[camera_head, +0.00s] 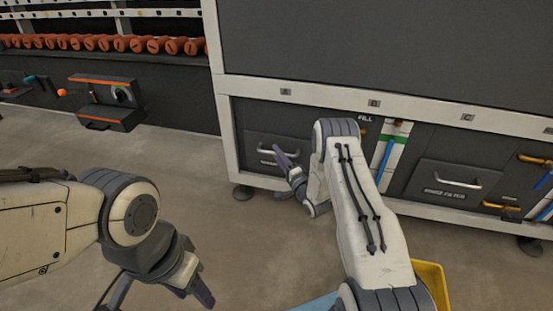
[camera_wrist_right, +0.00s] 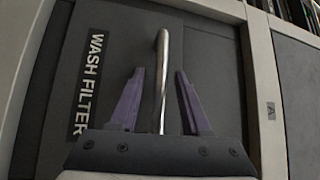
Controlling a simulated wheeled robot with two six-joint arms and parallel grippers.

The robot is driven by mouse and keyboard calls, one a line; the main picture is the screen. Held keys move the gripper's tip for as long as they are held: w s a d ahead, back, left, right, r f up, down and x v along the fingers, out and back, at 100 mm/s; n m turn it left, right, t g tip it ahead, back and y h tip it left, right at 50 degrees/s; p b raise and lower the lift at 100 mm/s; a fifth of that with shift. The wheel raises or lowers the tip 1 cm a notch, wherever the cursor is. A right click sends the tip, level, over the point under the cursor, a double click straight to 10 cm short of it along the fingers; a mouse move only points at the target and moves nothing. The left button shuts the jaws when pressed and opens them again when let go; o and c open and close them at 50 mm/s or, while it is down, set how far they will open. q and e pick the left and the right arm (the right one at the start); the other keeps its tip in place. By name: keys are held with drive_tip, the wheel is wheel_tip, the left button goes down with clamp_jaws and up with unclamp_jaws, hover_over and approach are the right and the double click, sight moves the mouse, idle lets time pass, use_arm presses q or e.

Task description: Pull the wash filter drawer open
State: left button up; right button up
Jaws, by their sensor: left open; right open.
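The dark grey wash filter drawer (camera_head: 265,142) is low at the left of the white-framed machine and looks shut. Its label reads WASH FILTER in the right wrist view (camera_wrist_right: 88,85). Its silver bar handle (camera_wrist_right: 162,60) runs between the two purple fingers of my right gripper (camera_wrist_right: 159,75). The right gripper is open, with one finger on each side of the handle and gaps showing on both sides. In the head view my right gripper (camera_head: 289,163) partly covers the handle. My left gripper (camera_head: 198,285) is open and empty above the floor at the lower left.
A second drawer with a silver handle (camera_head: 458,181) is at the right of the machine. Blue and brass pipes (camera_head: 385,160) stand between the drawers. A yellow bin (camera_head: 434,280) is partly hidden behind my right arm. The floor at left is clear.

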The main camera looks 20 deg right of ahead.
drive_tip(key=shift+w+a+r, duration=0.1)
drive_tip(key=shift+w, duration=0.4)
drive_tip(key=shift+c, duration=0.4)
clamp_jaws()
idle(0.8)
